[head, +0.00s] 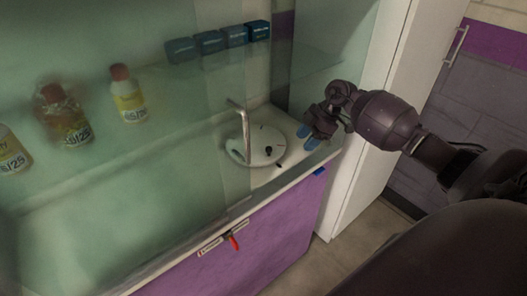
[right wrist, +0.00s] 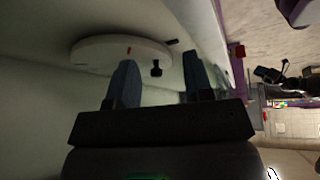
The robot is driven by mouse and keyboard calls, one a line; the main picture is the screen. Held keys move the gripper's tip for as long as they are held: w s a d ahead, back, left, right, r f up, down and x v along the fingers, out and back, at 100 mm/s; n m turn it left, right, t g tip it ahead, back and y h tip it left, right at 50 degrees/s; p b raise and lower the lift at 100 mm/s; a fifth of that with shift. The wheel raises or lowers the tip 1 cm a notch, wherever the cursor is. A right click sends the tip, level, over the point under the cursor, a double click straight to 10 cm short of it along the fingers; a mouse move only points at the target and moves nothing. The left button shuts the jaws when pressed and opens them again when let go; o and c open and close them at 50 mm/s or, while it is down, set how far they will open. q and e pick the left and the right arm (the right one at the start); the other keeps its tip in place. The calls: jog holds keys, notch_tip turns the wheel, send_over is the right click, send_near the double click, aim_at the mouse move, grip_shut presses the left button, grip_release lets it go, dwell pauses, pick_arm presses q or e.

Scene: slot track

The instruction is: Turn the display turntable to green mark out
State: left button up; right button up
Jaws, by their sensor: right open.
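The display turntable (head: 262,135) is a white disc on the cabinet floor, at the right end behind the glass front. A black knob (head: 268,149) stands up from it. In the right wrist view the turntable (right wrist: 100,52) shows a red mark (right wrist: 129,50) and the black knob (right wrist: 156,69). I cannot make out a green mark. My right gripper (head: 307,137) is open and empty, with blue fingers, just right of the disc and apart from it. In its wrist view the knob appears between the two fingers. My left gripper is not in view.
A glass pane (head: 215,130) covers the cabinet's left part; a bent metal handle (head: 239,106) stands before the disc. Bottles (head: 129,95) and blue boxes (head: 234,37) stand inside. A white side panel (head: 375,150) stands right of the gripper.

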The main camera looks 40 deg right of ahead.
aim_at(269, 148)
jog(key=shift+w+d+r+m+g+h, duration=0.15)
jog(key=shift+d+m+h, duration=0.15)
jog(key=shift+d, duration=0.3)
jog(key=shift+s+d+m+g+h, duration=0.1)
jog(key=shift+d+m+g+h, duration=0.1)
jog(key=shift+d+m, duration=0.3)
jog(key=w+a, duration=0.1)
jog(key=a, duration=0.2)
jog(key=w+a, duration=0.2)
jog(key=a, duration=0.1)
jog(key=w+a+b, duration=0.1)
jog(key=w+a, duration=0.1)
jog(key=a, duration=0.2)
jog(key=shift+w+a+f, duration=0.1)
jog(key=shift+a+f, duration=0.5)
jog(key=shift+f, duration=0.15)
jog(key=shift+w+a+f+b, duration=0.2)
jog(key=shift+f+b, duration=0.2)
jog(key=shift+f, duration=0.2)
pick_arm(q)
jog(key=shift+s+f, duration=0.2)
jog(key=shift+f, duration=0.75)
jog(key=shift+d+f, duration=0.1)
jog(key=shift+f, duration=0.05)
pick_arm(e)
grip_shut()
